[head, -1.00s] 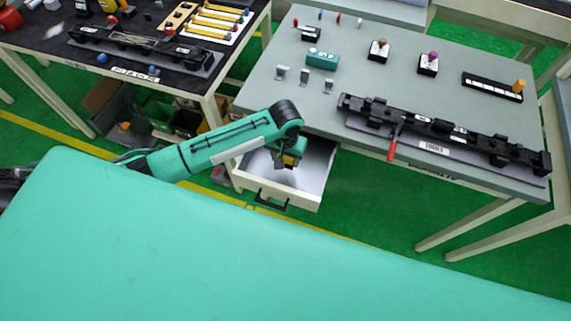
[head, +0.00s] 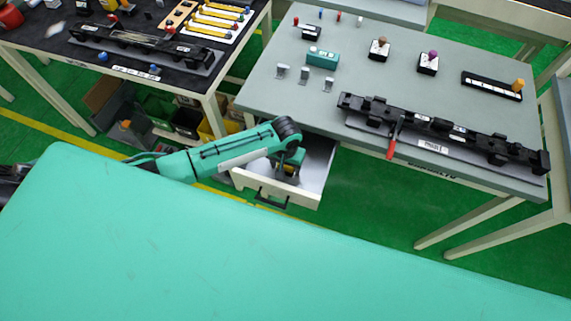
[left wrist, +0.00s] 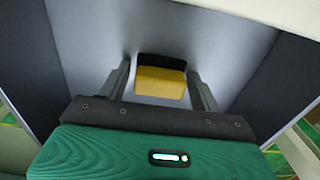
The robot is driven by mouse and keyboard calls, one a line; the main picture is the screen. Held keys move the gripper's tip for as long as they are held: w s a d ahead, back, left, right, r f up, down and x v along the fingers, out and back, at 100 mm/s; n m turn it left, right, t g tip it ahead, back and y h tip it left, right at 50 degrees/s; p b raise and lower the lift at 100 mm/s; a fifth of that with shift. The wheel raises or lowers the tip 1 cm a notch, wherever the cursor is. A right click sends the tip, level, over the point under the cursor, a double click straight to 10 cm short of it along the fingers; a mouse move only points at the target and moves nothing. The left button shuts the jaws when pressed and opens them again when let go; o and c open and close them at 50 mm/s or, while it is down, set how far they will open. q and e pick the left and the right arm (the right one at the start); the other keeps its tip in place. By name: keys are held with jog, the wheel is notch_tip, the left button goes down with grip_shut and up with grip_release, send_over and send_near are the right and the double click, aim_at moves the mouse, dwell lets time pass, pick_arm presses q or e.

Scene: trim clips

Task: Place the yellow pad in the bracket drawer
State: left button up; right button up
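The yellow pad (left wrist: 160,83) has a dark strip along its far edge in the left wrist view. It is inside the open white drawer (head: 318,172), at the drawer's grey floor. My left gripper (left wrist: 160,72) points down into the drawer, with one finger on each side of the pad. A narrow gap shows between the pad and the fingers, so the gripper looks open around it. In the head view my left gripper (head: 288,172) hides most of the pad. My right gripper is not in view.
The drawer hangs under the grey table (head: 265,95). A long black rail (head: 450,133) with a red-handled clip lies above it on the tabletop. A teal block (head: 322,59) and small clips stand farther back. A dark table (head: 50,42) is at left.

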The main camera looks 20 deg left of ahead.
pick_arm(q)
jog(key=shift+o, duration=0.8)
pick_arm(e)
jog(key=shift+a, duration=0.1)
pick_arm(q)
jog(key=shift+r, duration=0.3)
notch_tip(320, 180, up, 12)
jog(key=b, duration=0.1)
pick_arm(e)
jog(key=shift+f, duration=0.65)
pick_arm(q)
jog(key=shift+f, duration=0.15)
